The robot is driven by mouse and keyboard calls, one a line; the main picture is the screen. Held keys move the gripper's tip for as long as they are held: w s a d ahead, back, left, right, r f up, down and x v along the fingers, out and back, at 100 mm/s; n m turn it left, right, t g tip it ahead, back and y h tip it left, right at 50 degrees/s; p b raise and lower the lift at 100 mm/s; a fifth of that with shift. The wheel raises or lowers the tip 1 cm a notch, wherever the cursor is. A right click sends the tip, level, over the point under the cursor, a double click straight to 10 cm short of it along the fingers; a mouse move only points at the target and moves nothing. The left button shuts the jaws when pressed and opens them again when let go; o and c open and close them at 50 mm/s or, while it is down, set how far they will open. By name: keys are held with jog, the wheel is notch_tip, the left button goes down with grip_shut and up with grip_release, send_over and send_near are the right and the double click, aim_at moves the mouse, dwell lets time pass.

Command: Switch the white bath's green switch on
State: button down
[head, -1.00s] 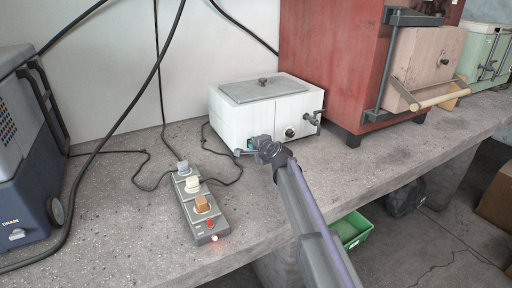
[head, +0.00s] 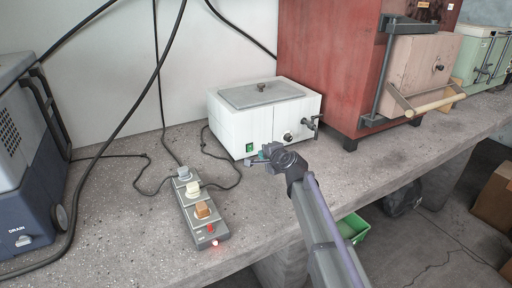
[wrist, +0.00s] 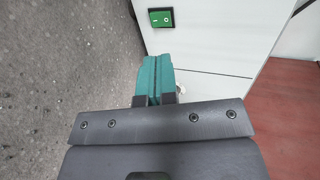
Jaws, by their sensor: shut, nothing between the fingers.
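The white bath (head: 262,118) stands on the bench with a grey lid on top. Its green switch (head: 250,148) is low at the left of its front face. The switch also shows in the wrist view (wrist: 161,17), bright green with white I and O marks; which side is pressed I cannot tell. My gripper (head: 252,160) is in front of the bath, just below and apart from the switch. In the wrist view its teal fingers (wrist: 154,72) are shut together with nothing between them, pointing toward the front face below the switch.
A power strip (head: 200,212) with plugs and a lit red light lies left of my arm. Black cables run across the bench behind it. A red cabinet (head: 330,65) stands right of the bath, and a blue-grey machine (head: 30,150) at the far left. The bench front is clear.

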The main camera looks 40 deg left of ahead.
aim_at(251, 151)
jog(key=p+v, duration=0.1)
jog(key=v, duration=0.4)
jog(key=shift+r, duration=0.25)
jog(key=shift+s+d+f+h, duration=0.15)
jog(key=shift+f+h, duration=0.1)
jog(key=shift+f, duration=0.15)
jog(key=shift+s+d+f+h, duration=0.1)
jog(key=shift+f+h, duration=0.15)
jog(key=shift+f, duration=0.15)
jog(key=b+x, duration=0.1)
jog(key=x, duration=0.3)
jog(key=b+x, duration=0.2)
jog(key=x, duration=0.2)
jog(key=b+x, duration=0.1)
jog(key=x, duration=0.3)
jog(key=shift+w+a+r, duration=0.2)
jog(key=shift+a, duration=0.3)
jog(key=shift+w+a, duration=0.15)
jog(key=shift+a, duration=0.4)
